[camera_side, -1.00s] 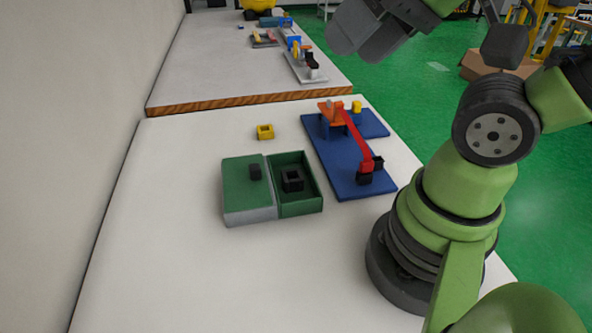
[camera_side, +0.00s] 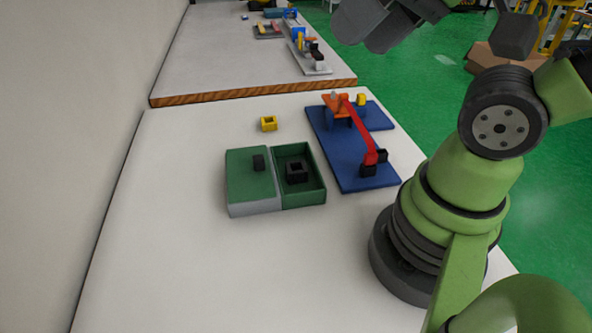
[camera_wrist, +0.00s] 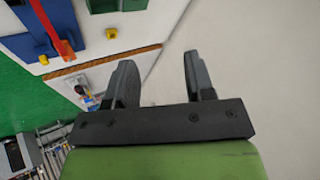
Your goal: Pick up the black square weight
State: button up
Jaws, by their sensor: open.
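The black square weight (camera_side: 297,172), a dark block with a square opening, lies in the open right half of a green box (camera_side: 323,186) in the side view. My gripper (camera_wrist: 158,60) is open and empty in the wrist view, with its two dark fingers apart. In the side view my gripper (camera_side: 375,28) is high at the top, well away from the weight and above the far right of the table. The weight cannot be made out in the wrist view.
A yellow square piece (camera_side: 269,124) lies behind the box. A blue base (camera_side: 345,150) with a red lever (camera_side: 359,130) stands to its right. The white table (camera_side: 190,260) is clear in front and left.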

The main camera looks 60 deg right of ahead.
jog(key=shift+o, duration=0.2)
jog(key=o, duration=0.4)
jog(key=m+g+h, duration=0.2)
jog(key=m+g, duration=0.5)
jog(key=m, duration=1.6)
send_over(296, 168)
jog(key=f, duration=2.4)
jog(key=shift+s+a+f, duration=0.15)
jog(key=shift+a+f, duration=0.05)
jog(key=shift+f, duration=0.1)
jog(key=shift+s+a+f, duration=0.1)
jog(key=shift+a+f, duration=0.05)
jog(key=shift+f, duration=1.25)
jog(key=shift+s+a+f, duration=0.1)
jog(key=shift+f, duration=1.3)
